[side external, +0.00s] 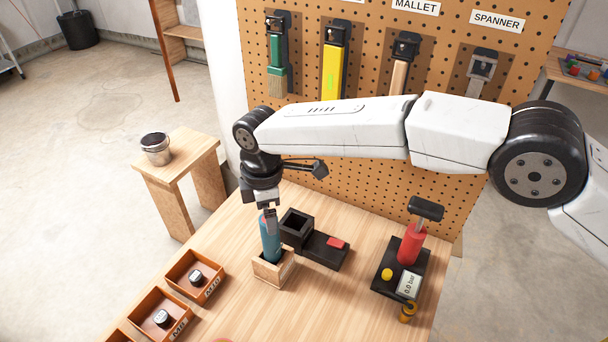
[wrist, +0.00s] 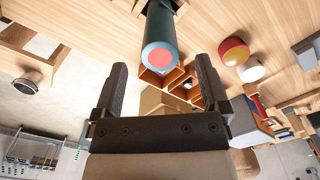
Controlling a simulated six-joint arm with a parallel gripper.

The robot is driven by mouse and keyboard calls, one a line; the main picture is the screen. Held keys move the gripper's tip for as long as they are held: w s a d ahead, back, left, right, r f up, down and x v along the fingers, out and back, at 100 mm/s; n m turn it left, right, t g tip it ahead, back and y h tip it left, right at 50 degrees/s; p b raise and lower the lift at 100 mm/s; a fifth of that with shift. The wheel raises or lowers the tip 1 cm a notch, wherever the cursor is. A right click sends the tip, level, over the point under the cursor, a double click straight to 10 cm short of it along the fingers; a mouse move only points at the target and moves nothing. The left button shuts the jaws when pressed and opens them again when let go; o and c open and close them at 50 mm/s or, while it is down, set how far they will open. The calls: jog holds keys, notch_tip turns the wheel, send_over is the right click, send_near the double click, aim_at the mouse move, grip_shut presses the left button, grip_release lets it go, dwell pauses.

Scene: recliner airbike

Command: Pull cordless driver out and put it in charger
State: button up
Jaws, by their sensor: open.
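The cordless driver (side external: 271,243), a blue-teal cylinder, stands upright in a small wooden holder (side external: 272,272) on the bench. In the wrist view the driver (wrist: 162,30) shows its red-centred end towards me, in line with the gap between the fingers. My gripper (side external: 268,212) points down at the driver's top; one finger overlaps the top in the side view. In the wrist view my gripper (wrist: 160,68) is open with nothing clamped. The black charger (side external: 297,229), with a square socket and a low base with a red patch, stands just right of the holder.
A black pump stand (side external: 389,275) with a red cylinder (side external: 411,245) is at the right. Orange bins (side external: 195,275) with metal parts are at the front left. A pegboard (side external: 440,190) with hanging tools rises behind. The bench between charger and pump is clear.

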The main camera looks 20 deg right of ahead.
aim_at(272, 247)
jog(key=shift+f, duration=2.95)
jog(key=shift+c, duration=0.2)
jog(key=shift+r, duration=0.1)
grip_shut()
